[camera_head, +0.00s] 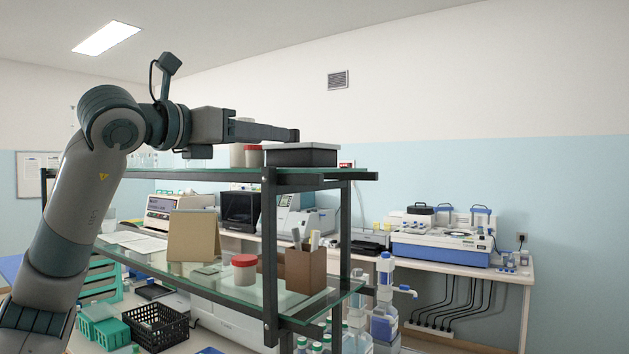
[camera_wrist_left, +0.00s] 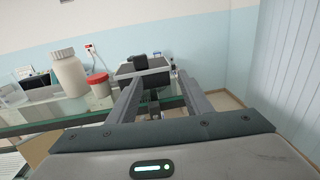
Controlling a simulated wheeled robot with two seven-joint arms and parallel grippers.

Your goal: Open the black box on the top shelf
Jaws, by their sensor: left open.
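The black box (camera_head: 302,157) sits near the right end of the glass top shelf (camera_head: 330,173), with a flat grey top; I cannot tell its lid seam. In the left wrist view the box (camera_wrist_left: 128,69) shows beyond and between my fingers, with a dark block at its top. My left gripper (camera_head: 292,134) reaches in from the left, level, just above the box; its fingers (camera_wrist_left: 160,78) are open with nothing seen held. I cannot tell whether a fingertip touches the box. My right gripper is not in view.
A red-capped jar (camera_head: 253,156) stands just left of the box, and a white bottle (camera_wrist_left: 67,74) stands beside it. A lower glass shelf holds a brown pen holder (camera_head: 305,270) and another red-capped jar (camera_head: 244,273).

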